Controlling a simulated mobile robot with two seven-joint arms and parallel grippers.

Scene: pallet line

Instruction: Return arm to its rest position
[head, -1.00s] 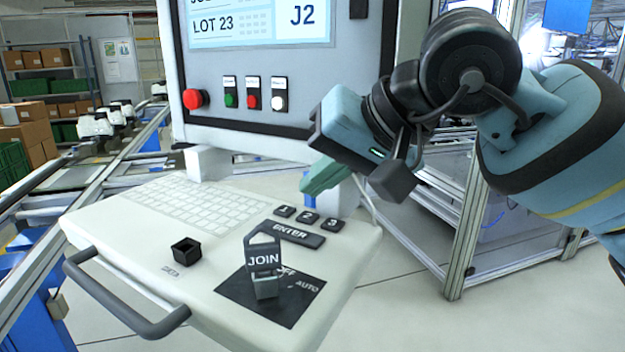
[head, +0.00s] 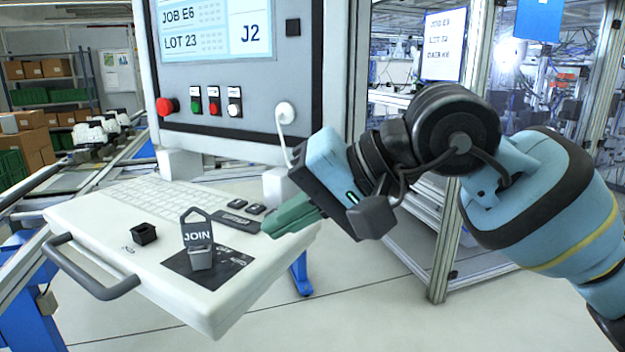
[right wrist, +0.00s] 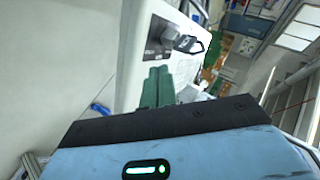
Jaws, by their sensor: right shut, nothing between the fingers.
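My right arm comes in from the right in the head view. Its gripper (head: 275,224), with green fingers, is shut and empty over the right edge of the console's keyboard shelf (head: 270,280). In the right wrist view the green fingers (right wrist: 158,88) lie side by side, with the pale shelf (right wrist: 130,60) behind them. A grey JOIN tag (head: 197,233) stands upright in a small holder on the shelf's dark plate. The tag also shows in the right wrist view (right wrist: 188,44). My left gripper is not in view.
The console panel (head: 262,100) with screen and buttons stands behind the shelf. A black socket (head: 144,233) and a handle (head: 90,275) are at the shelf's left. Metal framing (head: 455,200) stands behind my right arm. The floor at front right is clear.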

